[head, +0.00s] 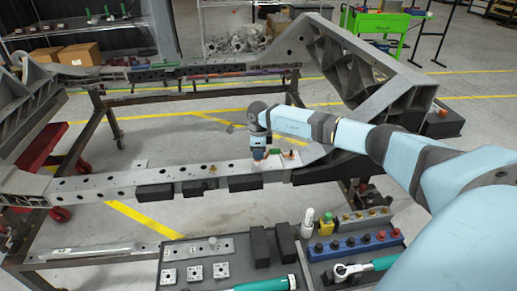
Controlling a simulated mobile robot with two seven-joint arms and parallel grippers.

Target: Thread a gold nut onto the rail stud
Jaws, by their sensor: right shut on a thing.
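The grey rail (120,183) runs across the middle of the head view, with holes along its face. A small gold-brown fitting (213,170) stands on it; I cannot tell whether it is the stud. My right gripper (259,161) points down just above the rail, right of that fitting. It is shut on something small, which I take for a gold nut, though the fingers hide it. Several gold nuts (359,215) sit in a row in the parts tray at the lower right. My left gripper is out of view.
Green (274,152) and orange-white (291,154) items lie beside my right gripper on the rail. Black blocks (155,193) hang along the rail's front. The dark parts tray (240,275) in front holds square plates, colored knobs (367,240) and a ratchet (350,270).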

